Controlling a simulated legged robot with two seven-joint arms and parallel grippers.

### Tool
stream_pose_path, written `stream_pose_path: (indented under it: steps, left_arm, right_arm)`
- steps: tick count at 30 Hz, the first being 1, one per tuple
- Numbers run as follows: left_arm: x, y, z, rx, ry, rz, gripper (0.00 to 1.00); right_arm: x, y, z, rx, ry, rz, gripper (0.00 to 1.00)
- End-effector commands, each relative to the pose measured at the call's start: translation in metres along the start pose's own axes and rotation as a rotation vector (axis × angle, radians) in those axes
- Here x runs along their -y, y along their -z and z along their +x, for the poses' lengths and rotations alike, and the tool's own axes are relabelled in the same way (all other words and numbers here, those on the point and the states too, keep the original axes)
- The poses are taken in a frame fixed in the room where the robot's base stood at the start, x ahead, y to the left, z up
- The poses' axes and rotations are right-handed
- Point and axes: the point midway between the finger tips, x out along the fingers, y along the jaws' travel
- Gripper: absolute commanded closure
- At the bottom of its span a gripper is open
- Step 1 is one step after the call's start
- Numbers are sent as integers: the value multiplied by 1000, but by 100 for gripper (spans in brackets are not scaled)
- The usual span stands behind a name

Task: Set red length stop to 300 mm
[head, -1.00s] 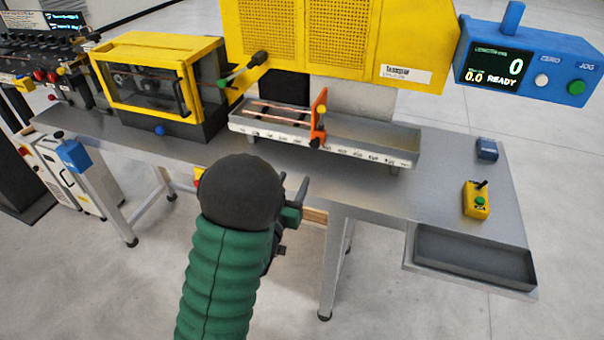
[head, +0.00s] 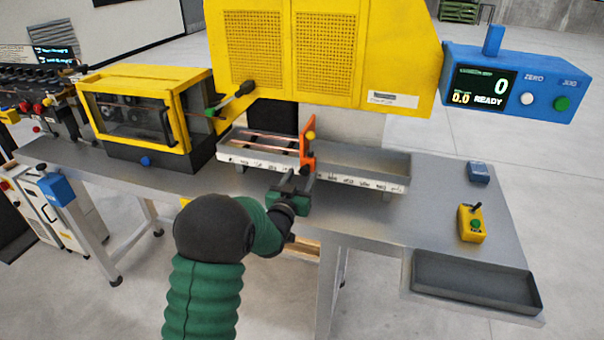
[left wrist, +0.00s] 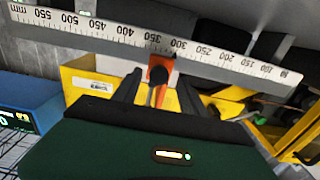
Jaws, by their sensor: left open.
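The red length stop (head: 308,150) is an upright orange-red plate with a yellow knob, standing across the tray with the ruler (head: 360,183). My left gripper (head: 292,186) is open in front of the tray, just below the stop. In the wrist view its fingers (left wrist: 158,90) lie either side of the knob; contact cannot be told. My right gripper is out of view.
Copper tubes (head: 268,141) lie in the tray left of the stop. The yellow machine (head: 320,60) rises behind. A blue display (head: 480,88) reads 0 and READY. A yellow button box (head: 471,224) and an empty dark tray (head: 475,282) are at the right.

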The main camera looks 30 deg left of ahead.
Motion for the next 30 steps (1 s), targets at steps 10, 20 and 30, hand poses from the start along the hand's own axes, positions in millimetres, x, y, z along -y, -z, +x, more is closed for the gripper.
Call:
stream_pose_path:
  steps: [10, 20, 30]
  left_arm:
    - [0, 0, 14, 0, -1, 0, 50]
    - [0, 0, 14, 0, -1, 0, 87]
    - [0, 0, 14, 0, 0, 0, 100]
  right_arm:
    - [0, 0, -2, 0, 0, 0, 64]
    - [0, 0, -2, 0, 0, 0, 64]
    - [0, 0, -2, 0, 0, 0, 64]
